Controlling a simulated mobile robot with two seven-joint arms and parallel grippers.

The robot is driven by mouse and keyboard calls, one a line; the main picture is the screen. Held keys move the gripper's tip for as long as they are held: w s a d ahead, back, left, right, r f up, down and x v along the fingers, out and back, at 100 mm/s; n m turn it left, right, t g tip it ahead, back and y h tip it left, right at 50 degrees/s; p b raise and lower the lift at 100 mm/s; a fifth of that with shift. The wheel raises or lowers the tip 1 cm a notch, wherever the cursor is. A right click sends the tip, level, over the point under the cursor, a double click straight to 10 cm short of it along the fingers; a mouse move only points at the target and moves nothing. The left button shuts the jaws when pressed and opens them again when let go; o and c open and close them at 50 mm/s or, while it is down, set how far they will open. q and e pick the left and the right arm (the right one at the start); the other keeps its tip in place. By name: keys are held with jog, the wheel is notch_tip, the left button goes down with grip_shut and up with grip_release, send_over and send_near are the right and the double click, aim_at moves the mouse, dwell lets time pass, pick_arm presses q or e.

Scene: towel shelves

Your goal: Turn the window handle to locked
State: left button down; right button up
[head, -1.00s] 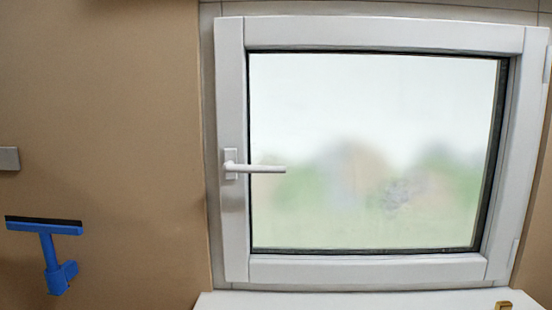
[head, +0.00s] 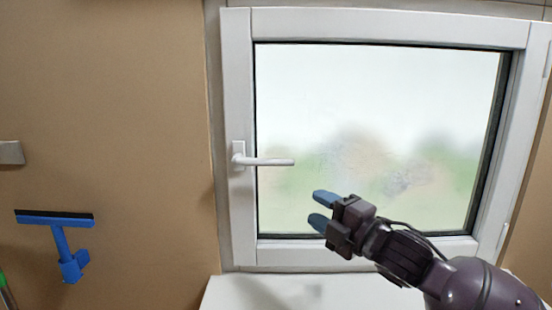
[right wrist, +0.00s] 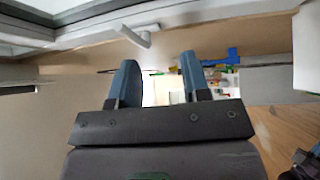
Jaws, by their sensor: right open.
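The white window handle (head: 268,161) sits on the left side of the window frame (head: 237,95) in the head view. Its lever is horizontal and points right across the glass. My right gripper (head: 318,209) is open and empty, in front of the lower part of the pane, below and right of the lever's tip and apart from it. In the right wrist view the two blue fingers (right wrist: 158,75) are spread, with the handle (right wrist: 137,35) above and beyond them, not between them.
A blue squeegee (head: 58,240) hangs on the brown wall left of the window. A white sill (head: 250,292) runs below the window. A grey plate (head: 11,153) is at the far left. The wall between squeegee and window is clear.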

aim_at(280, 164)
jog(key=w+a+r+n, duration=0.1)
jog(key=w+a+r, duration=0.1)
jog(key=w+a+r+n+y+p, duration=0.1)
jog(key=w+a+r, duration=0.1)
jog(key=a, duration=0.1)
jog(key=w+a+r+n, duration=0.1)
jog(key=w+a+r, duration=0.1)
jog(key=w, duration=0.1)
jog(key=shift+a+r+g+y+p, duration=0.3)
jog(key=shift+a+r, duration=0.05)
jog(key=shift+a, duration=0.05)
jog(key=shift+w+a, duration=0.4)
jog(key=shift+a, duration=0.1)
grip_shut()
